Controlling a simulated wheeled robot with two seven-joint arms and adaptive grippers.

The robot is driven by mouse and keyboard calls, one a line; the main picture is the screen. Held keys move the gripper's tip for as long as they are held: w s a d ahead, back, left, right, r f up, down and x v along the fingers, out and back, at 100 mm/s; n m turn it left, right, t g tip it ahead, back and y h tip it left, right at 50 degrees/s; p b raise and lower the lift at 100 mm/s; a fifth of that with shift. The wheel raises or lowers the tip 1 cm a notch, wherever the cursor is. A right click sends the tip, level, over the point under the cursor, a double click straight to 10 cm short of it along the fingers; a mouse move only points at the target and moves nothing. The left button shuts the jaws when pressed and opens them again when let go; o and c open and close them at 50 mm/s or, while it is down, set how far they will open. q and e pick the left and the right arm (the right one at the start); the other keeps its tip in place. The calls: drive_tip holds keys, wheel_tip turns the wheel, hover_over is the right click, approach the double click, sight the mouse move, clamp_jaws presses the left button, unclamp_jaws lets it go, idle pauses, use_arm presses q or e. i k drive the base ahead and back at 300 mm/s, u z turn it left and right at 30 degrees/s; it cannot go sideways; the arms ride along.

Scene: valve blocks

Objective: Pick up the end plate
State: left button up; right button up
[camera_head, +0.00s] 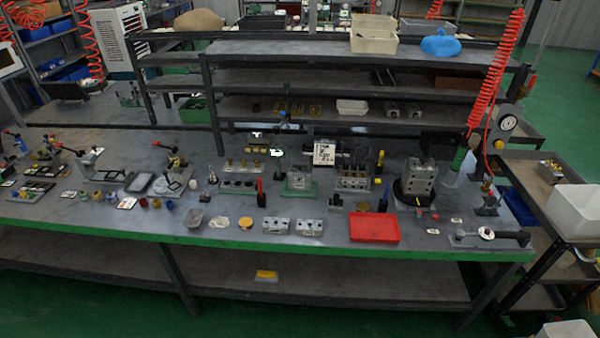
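I cannot tell for sure which part is the end plate. Two small silver metal blocks with holes, a left one (276,225) and a right one (309,227), lie side by side near the front edge of the workbench (190,232). A larger grey metal valve block (418,178) stands upright on a round black fixture (408,198) to the right. Another metal part (299,181) stands on a green base in the middle. Neither of my grippers shows in the head view.
A red tray (374,228) lies near the front edge, empty as far as I see. A black-handled torque tool (500,236) lies at the right front. Several small parts and fixtures crowd the bench. Shelves (290,79) rise behind; a side cart (535,185) stands at the right.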

sight(298, 170)
drive_tip(key=z, duration=0.35)
drive_tip(key=i, duration=0.9)
drive_tip(key=z, duration=0.25)
